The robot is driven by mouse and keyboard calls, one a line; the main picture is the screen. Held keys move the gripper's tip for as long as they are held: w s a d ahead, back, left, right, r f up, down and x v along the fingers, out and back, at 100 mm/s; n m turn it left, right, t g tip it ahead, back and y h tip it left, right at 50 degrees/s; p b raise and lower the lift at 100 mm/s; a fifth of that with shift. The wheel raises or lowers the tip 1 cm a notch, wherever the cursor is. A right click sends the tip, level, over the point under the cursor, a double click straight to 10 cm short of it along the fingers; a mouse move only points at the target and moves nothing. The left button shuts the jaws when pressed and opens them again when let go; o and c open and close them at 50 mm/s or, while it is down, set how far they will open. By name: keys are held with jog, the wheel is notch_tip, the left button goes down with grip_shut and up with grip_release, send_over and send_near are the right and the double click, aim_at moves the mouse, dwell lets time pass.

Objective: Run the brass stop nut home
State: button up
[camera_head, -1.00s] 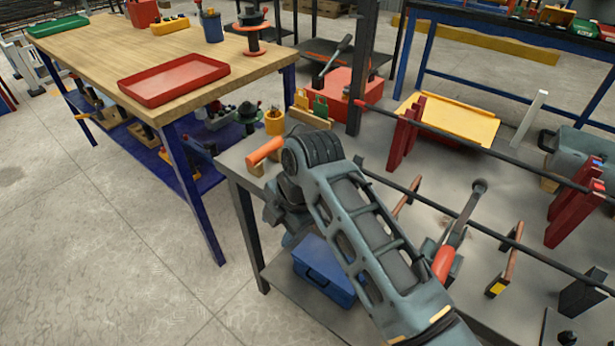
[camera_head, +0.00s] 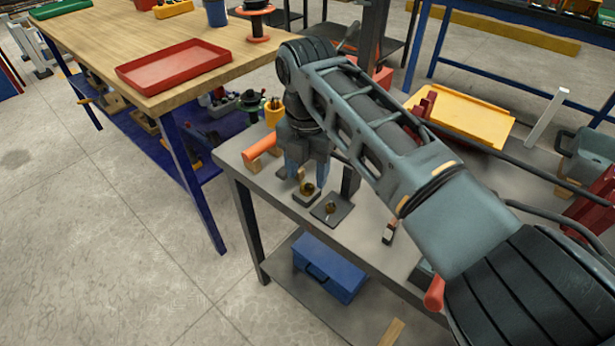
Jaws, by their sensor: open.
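My gripper (camera_head: 307,178) points down over the left end of the grey metal bench. Its two fingers are apart. A small round brass-coloured piece (camera_head: 307,188) sits on a low block just below the fingertips, and I cannot tell whether they touch it. A second brass-coloured piece (camera_head: 330,208) is on a dark plate with an upright, just to the right. Both are small, and I cannot tell which is the stop nut or see any thread.
My arm covers much of the bench (camera_head: 232,160) and the bars on it. A wooden table with a red tray (camera_head: 173,64) is at the left. A blue toolbox (camera_head: 328,267) sits on the lower shelf.

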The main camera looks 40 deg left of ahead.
aim_at(307, 188)
jog(key=shift+f, duration=1.45)
jog(key=shift+c, duration=0.2)
grip_shut()
jog(key=shift+m, duration=0.3)
